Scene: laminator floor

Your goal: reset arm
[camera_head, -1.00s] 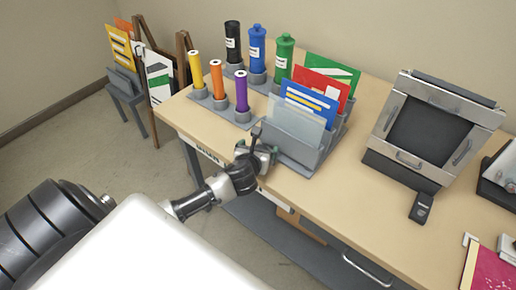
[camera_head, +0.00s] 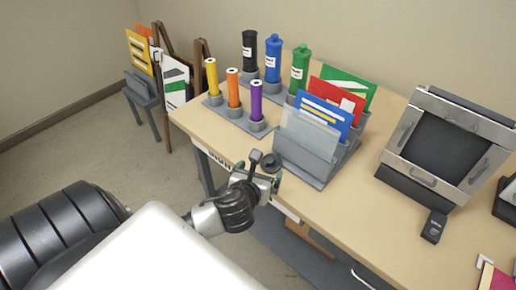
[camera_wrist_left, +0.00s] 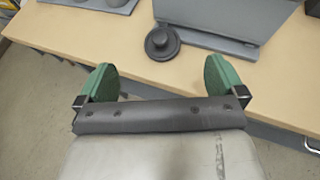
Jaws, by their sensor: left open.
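My left gripper (camera_head: 264,176) is at the near edge of the wooden table (camera_head: 330,210), just in front of the grey folder rack (camera_head: 306,164). In the left wrist view, its two green-padded fingers (camera_wrist_left: 160,80) are wide apart with nothing between them. A small dark round object (camera_head: 271,162) lies on the table just beyond the fingertips; it also shows in the left wrist view (camera_wrist_left: 162,42). My right gripper is not in view.
The rack holds blue (camera_head: 325,115), red and green folders. Yellow, orange and purple tubes (camera_head: 255,103) and larger black, blue and green bottles (camera_head: 299,68) stand behind. A framed machine (camera_head: 447,145) stands right.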

